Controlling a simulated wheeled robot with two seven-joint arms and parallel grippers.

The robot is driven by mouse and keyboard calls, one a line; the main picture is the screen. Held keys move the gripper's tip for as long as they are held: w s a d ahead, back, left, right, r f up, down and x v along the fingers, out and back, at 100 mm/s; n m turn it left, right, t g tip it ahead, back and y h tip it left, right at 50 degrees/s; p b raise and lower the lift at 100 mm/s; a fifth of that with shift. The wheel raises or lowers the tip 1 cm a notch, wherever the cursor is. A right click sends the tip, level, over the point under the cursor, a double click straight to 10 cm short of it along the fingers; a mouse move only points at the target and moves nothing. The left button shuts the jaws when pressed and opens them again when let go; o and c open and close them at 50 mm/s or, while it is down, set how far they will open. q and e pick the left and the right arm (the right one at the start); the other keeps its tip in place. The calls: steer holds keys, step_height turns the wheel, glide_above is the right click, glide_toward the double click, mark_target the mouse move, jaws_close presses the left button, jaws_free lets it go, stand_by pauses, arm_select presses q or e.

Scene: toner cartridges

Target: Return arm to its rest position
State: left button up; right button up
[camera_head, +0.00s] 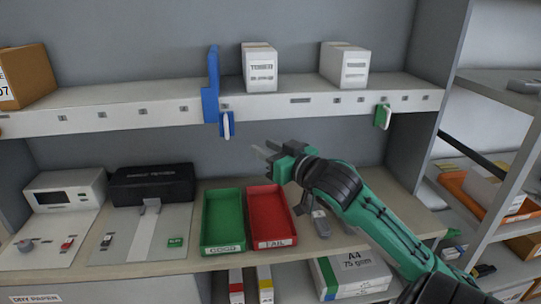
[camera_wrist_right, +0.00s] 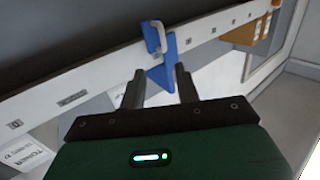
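My right gripper (camera_head: 266,152) is in front of the upper shelf and below its front edge, above the level of the green and red trays. Its green and black arm comes in from the lower right. In the right wrist view, the two dark fingers (camera_wrist_right: 160,70) are apart with nothing held between them. A blue shelf divider (camera_head: 212,88) stands on the upper shelf; it shows beyond the fingers in the wrist view (camera_wrist_right: 162,62). My left gripper is in neither view.
Two white toner boxes (camera_head: 260,68) (camera_head: 345,65) stand on the upper shelf (camera_head: 300,98). A green tray (camera_head: 224,247) and a red tray (camera_head: 275,242) sit on the counter under the gripper. A black-topped device (camera_head: 150,185) is left of them. Side shelves (camera_head: 500,100) stand at right.

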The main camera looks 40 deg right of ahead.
steer(key=shift+s, duration=0.45)
stand_by(0.3)
